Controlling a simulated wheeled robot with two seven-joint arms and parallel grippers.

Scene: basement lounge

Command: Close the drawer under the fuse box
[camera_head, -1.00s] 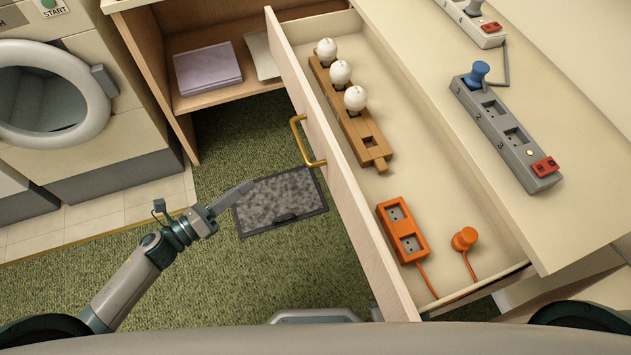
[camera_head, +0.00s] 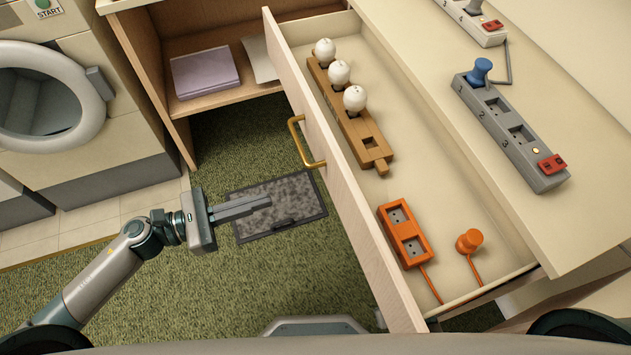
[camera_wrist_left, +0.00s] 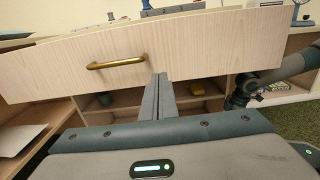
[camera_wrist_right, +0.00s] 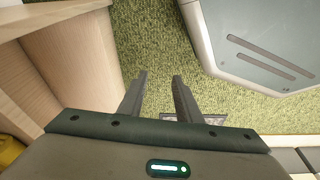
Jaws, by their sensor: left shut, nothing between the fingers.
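The drawer (camera_head: 345,190) is pulled out, its pale wooden front facing left with a brass handle (camera_head: 304,142). It holds a wooden rack (camera_head: 345,115) with white bulbs, an orange socket block (camera_head: 405,236) and an orange plug (camera_head: 468,242). My left gripper (camera_head: 268,201) is shut and empty, left of the drawer front and apart from it in the head view. In the left wrist view, the fingers (camera_wrist_left: 160,78) point at the drawer front (camera_wrist_left: 200,45), just right of and below the handle (camera_wrist_left: 117,62). My right gripper (camera_wrist_right: 160,75) is open and empty over green carpet. No fuse box is identifiable.
A grey power strip (camera_head: 510,130) with a blue plug lies on the counter (camera_head: 420,50). A washing machine (camera_head: 50,95) stands at left. A shelf (camera_head: 225,92) holds a purple book (camera_head: 205,74).

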